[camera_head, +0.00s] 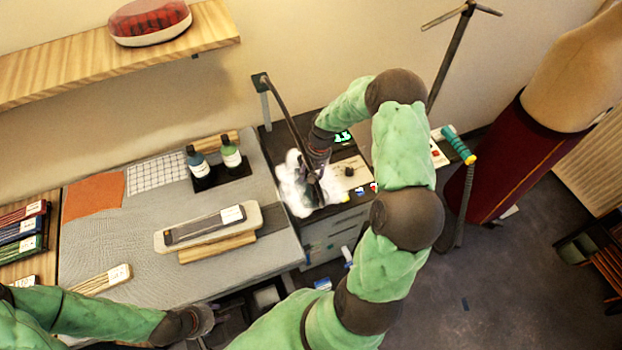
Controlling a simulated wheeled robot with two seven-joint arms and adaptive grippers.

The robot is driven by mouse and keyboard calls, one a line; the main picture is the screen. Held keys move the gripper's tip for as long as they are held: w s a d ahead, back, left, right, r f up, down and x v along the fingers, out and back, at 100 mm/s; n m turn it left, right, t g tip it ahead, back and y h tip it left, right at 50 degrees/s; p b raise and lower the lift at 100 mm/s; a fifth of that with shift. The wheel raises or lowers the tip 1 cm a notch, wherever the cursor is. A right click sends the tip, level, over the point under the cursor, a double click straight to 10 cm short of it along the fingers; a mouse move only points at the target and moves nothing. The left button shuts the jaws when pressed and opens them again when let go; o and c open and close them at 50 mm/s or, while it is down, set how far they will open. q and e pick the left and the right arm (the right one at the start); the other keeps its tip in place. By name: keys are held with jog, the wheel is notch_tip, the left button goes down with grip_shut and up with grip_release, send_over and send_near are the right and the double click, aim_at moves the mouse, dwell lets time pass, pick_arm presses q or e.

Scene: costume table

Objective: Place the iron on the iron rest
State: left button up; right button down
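I cannot make out the iron clearly. A dark shape at the end of my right arm, with white steam or fluff (297,183) around it, may be part of it. My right gripper (317,172) is over the small cabinet top at the back middle, partly hidden by the white patch, and I cannot tell whether it is open or shut. The iron rest is not clearly distinguishable on that cabinet. My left gripper (212,322) is low at the front edge of the grey table, apart from the cabinet; its finger opening is unclear.
The grey padded table (140,225) holds a pale tray with a grey bar (208,229) and two bottles (214,160). A thin dark pole (287,115) leans over the cabinet (335,228). A dress form (545,130) stands at right. A wooden shelf (100,60) is above.

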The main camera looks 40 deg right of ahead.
jog(key=shift+w+d+f, duration=0.15)
jog(key=shift+d+f, duration=0.05)
jog(key=shift+d, duration=0.05)
jog(key=shift+f, duration=1.6)
jog(key=shift+f, duration=0.15)
jog(key=c, duration=0.7)
grip_release()
notch_tip(320, 180, up, 12)
jog(key=d, duration=0.2)
jog(key=shift+s, duration=0.4)
